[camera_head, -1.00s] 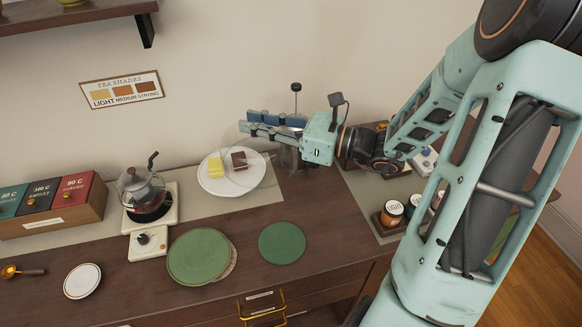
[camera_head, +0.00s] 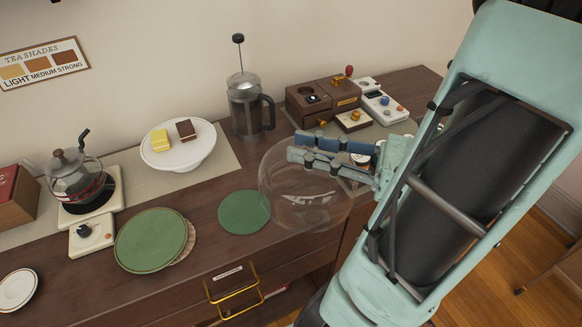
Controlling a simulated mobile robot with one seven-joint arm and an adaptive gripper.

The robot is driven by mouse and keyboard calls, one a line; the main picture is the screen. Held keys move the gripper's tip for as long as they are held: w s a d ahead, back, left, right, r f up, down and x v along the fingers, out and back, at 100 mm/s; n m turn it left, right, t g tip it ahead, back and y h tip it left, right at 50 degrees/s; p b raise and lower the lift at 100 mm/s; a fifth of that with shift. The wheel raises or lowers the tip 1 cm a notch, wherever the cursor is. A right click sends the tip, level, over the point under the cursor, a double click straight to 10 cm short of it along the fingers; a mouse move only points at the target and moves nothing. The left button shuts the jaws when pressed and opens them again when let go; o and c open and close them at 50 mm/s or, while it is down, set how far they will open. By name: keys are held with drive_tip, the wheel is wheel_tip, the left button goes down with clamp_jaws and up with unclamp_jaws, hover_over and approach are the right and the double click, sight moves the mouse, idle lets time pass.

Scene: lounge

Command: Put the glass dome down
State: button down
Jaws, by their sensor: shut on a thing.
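The clear glass dome (camera_head: 303,200) hangs from my gripper (camera_head: 299,145) near the right front edge of the counter, to the right of the small green mat (camera_head: 243,212). My gripper's blue fingers are shut on the top of the dome; the exact grip point is hard to see through the glass. The dome appears upright, and I cannot tell whether its rim is clear of the counter. A white cake stand (camera_head: 178,162) at the back stands uncovered, with a yellow cake piece (camera_head: 161,140) and a brown cake piece (camera_head: 186,130) on it.
A French press (camera_head: 246,106) stands behind the dome. Small boxes and devices (camera_head: 330,97) sit at the back right. A glass kettle on a burner (camera_head: 80,182), its control unit (camera_head: 91,236) and a larger green round (camera_head: 152,240) are at left. The wooden counter (camera_head: 215,190) between is bare.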

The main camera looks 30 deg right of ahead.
drive_tip(key=shift+w+d+p, duration=0.2)
drive_tip(key=shift+w+p, duration=0.55)
drive_tip(key=shift+p, duration=0.25)
drive_tip(key=w+d+f+b, duration=0.2)
drive_tip(key=w+d+f, duration=0.1)
drive_tip(key=w+f, duration=0.8)
drive_tip(key=shift+w+f, duration=0.3)
drive_tip(key=shift+f, duration=0.55)
drive_tip(key=shift+b, duration=0.3)
drive_tip(key=shift+f, duration=0.3)
drive_tip(key=c, duration=1.7)
unclamp_jaws()
drive_tip(key=shift+c, duration=0.2)
drive_tip(key=shift+r, duration=0.1)
